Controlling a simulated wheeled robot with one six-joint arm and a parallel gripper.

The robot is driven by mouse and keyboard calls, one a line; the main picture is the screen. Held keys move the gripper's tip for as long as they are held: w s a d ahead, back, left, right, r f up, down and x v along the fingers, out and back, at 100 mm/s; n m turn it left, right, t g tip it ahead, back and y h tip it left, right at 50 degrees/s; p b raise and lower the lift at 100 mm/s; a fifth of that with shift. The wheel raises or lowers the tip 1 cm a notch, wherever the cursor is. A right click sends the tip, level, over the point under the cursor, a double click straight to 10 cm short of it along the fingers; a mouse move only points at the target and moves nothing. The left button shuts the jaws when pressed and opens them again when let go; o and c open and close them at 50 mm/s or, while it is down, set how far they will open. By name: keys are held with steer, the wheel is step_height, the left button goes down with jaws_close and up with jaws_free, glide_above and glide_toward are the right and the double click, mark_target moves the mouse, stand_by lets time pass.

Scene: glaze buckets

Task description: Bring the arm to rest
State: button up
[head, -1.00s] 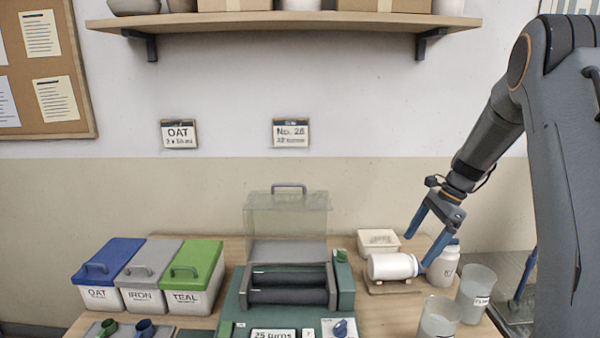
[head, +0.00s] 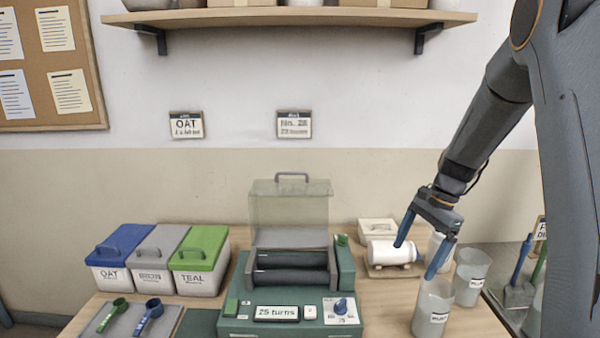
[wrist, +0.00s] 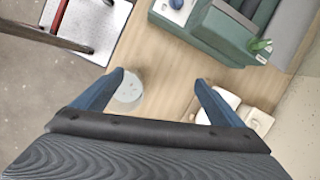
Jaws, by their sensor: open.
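My gripper (head: 420,260) is open and empty, its two blue fingers spread apart above the right side of the table. In the head view one finger is in front of a white jar (head: 382,252) lying on its side on a small wooden stand. The other finger is over a translucent cup (head: 433,308) at the front. In the wrist view the fingers (wrist: 160,80) are apart with bare table between them, and a pale round cup (wrist: 128,92) shows by the left finger. I cannot tell how high the fingers are above these things.
A green roller machine (head: 290,325) with a raised clear lid stands mid-table. Lidded OAT, grey and TEAL bins (head: 205,280) stand left, behind a tray of scoops (head: 108,328). A second cup (head: 470,278) and an upright white jar (head: 437,245) are close to my gripper. A shelf (head: 290,20) hangs above.

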steer(key=s+a+f+n+h+b, duration=0.1)
steer(key=s+a+f+n+b, duration=0.1)
steer(key=s, duration=0.5)
steer(key=s+a+f+n+h+b, duration=0.1)
steer(key=s+a+f+n+b, duration=0.2)
steer(key=s+a+n, duration=0.2)
steer(key=s+a+f+n+t+h+b, duration=0.1)
steer(key=s+a+f+n+b, duration=0.1)
steer(key=s+n, duration=0.5)
steer(key=shift+s+a+f, duration=0.45)
steer(key=shift+s+a, duration=0.35)
steer(key=shift+s, duration=0.45)
